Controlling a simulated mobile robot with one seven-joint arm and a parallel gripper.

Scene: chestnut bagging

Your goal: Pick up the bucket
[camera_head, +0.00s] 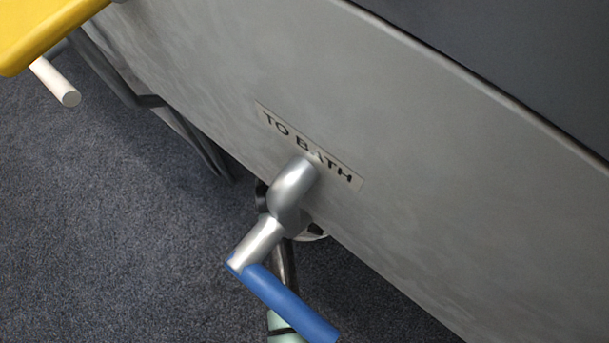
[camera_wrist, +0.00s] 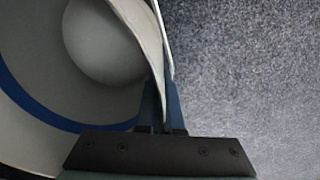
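In the wrist view, the bucket (camera_wrist: 40,72) fills the left side. It is grey-white and round, with a blue curved band and a paler round area inside. Its thin pale wall runs down between the two close-set dark fingers of my gripper (camera_wrist: 164,108). The fingers sit on either side of this wall and look shut on it. The lower part of the contact is hidden behind the dark gripper body. I cannot make out the bucket in the head view.
In the head view, a grey panel (camera_head: 420,150) bears a "TO BATH" label (camera_head: 343,173). A silver lever with a blue handle (camera_head: 285,303) stands in front of it. A yellow part (camera_head: 35,30) with a white peg (camera_head: 55,82) is at upper left. Dark carpet (camera_head: 90,220) is clear at left.

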